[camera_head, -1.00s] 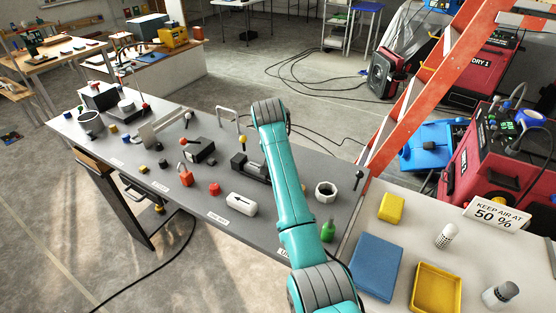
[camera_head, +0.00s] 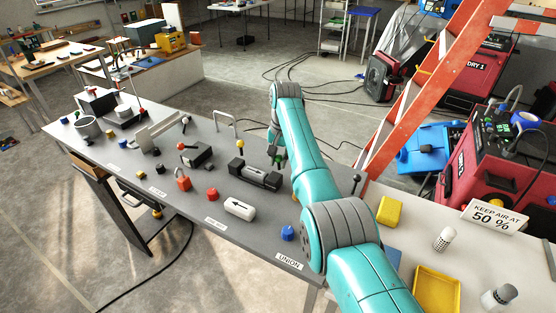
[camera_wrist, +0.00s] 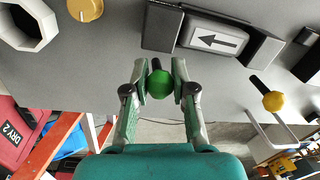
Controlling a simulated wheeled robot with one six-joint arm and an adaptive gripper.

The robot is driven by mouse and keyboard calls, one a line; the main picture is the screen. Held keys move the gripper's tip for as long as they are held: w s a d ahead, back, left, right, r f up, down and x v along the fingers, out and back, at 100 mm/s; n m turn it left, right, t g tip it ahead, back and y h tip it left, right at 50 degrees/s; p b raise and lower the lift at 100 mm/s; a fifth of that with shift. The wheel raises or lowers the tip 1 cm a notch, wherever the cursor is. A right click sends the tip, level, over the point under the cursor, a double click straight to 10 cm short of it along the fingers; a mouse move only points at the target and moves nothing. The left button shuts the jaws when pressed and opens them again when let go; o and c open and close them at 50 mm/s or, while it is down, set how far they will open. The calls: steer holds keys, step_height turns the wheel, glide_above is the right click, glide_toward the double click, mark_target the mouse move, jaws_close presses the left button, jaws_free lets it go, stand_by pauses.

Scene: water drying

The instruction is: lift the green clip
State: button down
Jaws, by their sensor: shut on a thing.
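The green clip (camera_wrist: 160,85) shows in the wrist view as a round green head with a short black stem. It sits between the two fingers of my gripper (camera_wrist: 160,92), which is shut on it. In the head view my gripper (camera_head: 279,158) is small and dark, at the far edge of the grey bench, just beyond the black block with an arrow (camera_head: 255,175). The clip cannot be made out clearly there. I cannot tell whether its stem touches the bench.
The arrow block (camera_wrist: 214,40) is close to the clip in the wrist view. A white nut (camera_wrist: 49,22), a yellow knob (camera_wrist: 85,10) and a yellow ball on a stem (camera_wrist: 273,101) are nearby. A blue knob (camera_head: 288,233) stands near the front edge.

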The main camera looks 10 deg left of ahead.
mark_target(281, 157)
steer(key=c, duration=0.9)
jaws_free()
steer(key=shift+c, duration=0.2)
steer(key=shift+r, duration=0.1)
step_height(281, 157, up, 12)
steer(key=d, duration=0.1)
steer(key=shift+s, duration=0.1)
